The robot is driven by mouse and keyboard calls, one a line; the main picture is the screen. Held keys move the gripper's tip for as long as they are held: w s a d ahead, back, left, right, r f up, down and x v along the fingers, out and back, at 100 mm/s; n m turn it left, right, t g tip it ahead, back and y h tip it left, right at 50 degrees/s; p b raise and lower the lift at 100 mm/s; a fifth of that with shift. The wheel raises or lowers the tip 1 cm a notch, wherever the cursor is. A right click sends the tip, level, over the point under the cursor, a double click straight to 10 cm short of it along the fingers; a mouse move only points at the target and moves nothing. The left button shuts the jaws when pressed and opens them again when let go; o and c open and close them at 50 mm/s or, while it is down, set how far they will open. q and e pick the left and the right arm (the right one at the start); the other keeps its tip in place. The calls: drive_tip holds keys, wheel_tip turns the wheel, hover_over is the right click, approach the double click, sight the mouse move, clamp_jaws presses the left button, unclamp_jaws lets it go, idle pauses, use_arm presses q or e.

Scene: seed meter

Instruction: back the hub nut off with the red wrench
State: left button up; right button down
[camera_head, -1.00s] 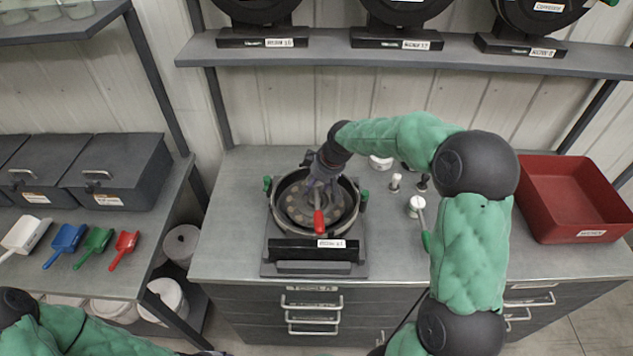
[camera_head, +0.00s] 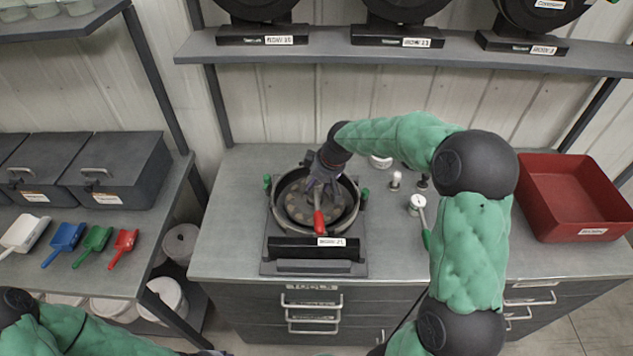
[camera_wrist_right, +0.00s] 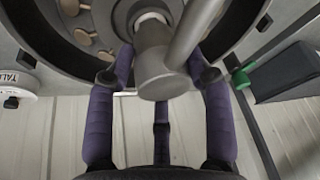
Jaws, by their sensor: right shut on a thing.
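The seed meter (camera_head: 274,222) sits on the grey bench, its round housing open at the top with a disc inside. The red wrench (camera_head: 319,222) reaches over the housing, its red handle toward the front edge. My right gripper (camera_head: 322,192) comes down over the middle of the meter. In the right wrist view the wrench's grey metal head (camera_wrist_right: 160,72) is between the purple fingers of my right gripper (camera_wrist_right: 160,80), and its shaft runs up and right. The hub nut is hidden under the wrench head.
A red bin (camera_head: 565,235) stands at the right of the bench. A white-headed tool with a green handle (camera_head: 417,204) and small white parts (camera_head: 395,180) lie near my right arm. Coloured scoops (camera_head: 95,240) lie on the left bench.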

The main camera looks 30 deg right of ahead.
drive_tip(key=shift+f+b, duration=0.5)
drive_tip(key=shift+f, duration=0.05)
idle(1.1)
drive_tip(key=shift+c, duration=2.1)
unclamp_jaws()
drive_tip(key=o, duration=0.4)
drive_tip(key=shift+f, duration=0.1)
drive_tip(key=shift+r+p, duration=2)
drive_tip(key=shift+r, duration=1.05)
